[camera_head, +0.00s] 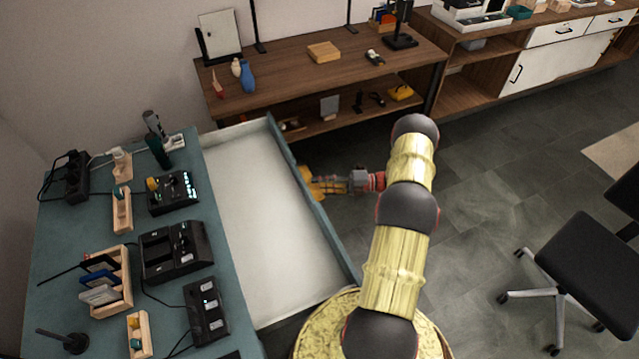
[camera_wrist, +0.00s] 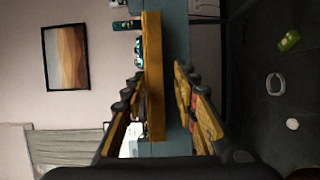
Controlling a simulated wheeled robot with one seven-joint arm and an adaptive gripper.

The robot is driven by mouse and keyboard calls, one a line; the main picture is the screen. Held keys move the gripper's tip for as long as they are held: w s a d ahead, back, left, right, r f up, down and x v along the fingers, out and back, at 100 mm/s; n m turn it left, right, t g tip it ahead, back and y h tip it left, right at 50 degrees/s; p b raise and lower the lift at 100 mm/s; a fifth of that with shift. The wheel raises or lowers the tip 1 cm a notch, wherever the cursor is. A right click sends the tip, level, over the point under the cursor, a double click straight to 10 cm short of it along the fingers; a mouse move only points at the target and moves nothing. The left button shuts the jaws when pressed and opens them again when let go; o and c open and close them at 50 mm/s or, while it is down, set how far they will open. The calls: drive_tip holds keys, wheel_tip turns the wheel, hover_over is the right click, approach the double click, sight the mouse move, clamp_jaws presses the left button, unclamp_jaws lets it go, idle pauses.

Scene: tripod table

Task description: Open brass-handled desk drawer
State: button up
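The desk drawer (camera_head: 262,190) stands pulled well out from the teal desk (camera_head: 60,245), with its pale, empty inside showing. Its teal front (camera_head: 318,212) faces right. My gripper (camera_head: 312,182) is at the outer side of this front, about midway along it. In the wrist view the brass handle (camera_wrist: 153,75) runs as an upright yellow bar between the fingers of my gripper (camera_wrist: 159,85). The fingers are spread around the handle. A gap shows between the bar and the right finger; the left fingertip is close to the bar, contact unclear.
Chargers and wooden holders (camera_head: 110,280) stand on the desk. A wooden shelf table (camera_head: 290,75) is close behind the drawer's far end. An office chair (camera_head: 575,260) is at right. The dark floor (camera_head: 490,190) right of the drawer is clear up to the chair.

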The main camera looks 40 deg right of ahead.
drive_tip(key=shift+o, duration=0.8)
drive_tip(key=shift+r, duration=0.15)
drive_tip(key=shift+d, duration=0.1)
drive_tip(key=v, duration=1.2)
